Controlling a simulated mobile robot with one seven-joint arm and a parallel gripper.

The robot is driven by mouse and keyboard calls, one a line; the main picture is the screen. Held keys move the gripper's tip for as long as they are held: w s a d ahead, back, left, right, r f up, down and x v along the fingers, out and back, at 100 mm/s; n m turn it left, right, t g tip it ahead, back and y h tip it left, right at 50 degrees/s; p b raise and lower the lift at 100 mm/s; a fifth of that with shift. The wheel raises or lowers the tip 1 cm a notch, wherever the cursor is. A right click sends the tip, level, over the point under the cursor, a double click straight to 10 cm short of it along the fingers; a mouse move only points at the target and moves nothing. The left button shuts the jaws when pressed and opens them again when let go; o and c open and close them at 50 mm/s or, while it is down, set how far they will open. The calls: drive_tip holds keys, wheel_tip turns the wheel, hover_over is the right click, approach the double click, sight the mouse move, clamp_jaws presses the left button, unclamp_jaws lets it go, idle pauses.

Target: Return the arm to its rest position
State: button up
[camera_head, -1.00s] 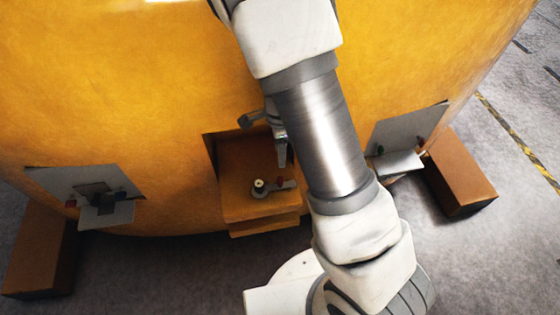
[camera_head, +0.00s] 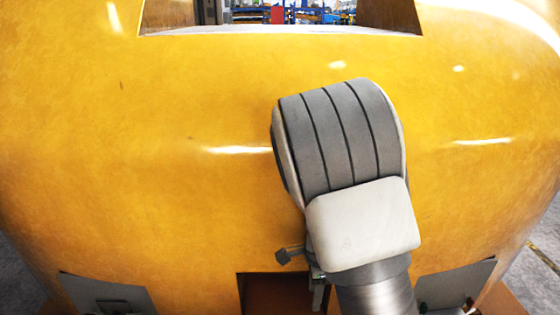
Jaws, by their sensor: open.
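My arm (camera_head: 362,225) rises from the bottom edge right of centre in the head view, in front of a large yellow casting (camera_head: 150,180). Its grey banded joint (camera_head: 340,135) is the topmost part seen. My gripper cannot be made out; the arm's far side is hidden behind the near links. A small dark knob (camera_head: 290,254) and a narrow metal piece (camera_head: 318,288) show just left of the arm; I cannot tell what they belong to.
An opening (camera_head: 280,30) at the top of the casting shows blue racks behind. A recess (camera_head: 270,290) lies at the bottom, left of the arm. Grey plates (camera_head: 110,292) and (camera_head: 455,285) flank it. Grey floor shows at both lower corners.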

drive_tip(key=s+r+n+t+y, duration=0.1)
drive_tip(key=s+r+n, duration=0.25)
drive_tip(key=r, duration=0.45)
drive_tip(key=s+r+n+t+y, duration=0.1)
drive_tip(key=s+r+n, duration=0.2)
drive_tip(key=r+n, duration=0.3)
drive_tip(key=s+d+r+n+t+h, duration=0.2)
drive_tip(key=s+d+r+n+t, duration=0.1)
drive_tip(key=s+r+n, duration=0.5)
drive_tip(key=shift+s+d+r+t, duration=0.3)
drive_tip(key=shift+s+r, duration=0.95)
drive_tip(key=shift+s, duration=0.25)
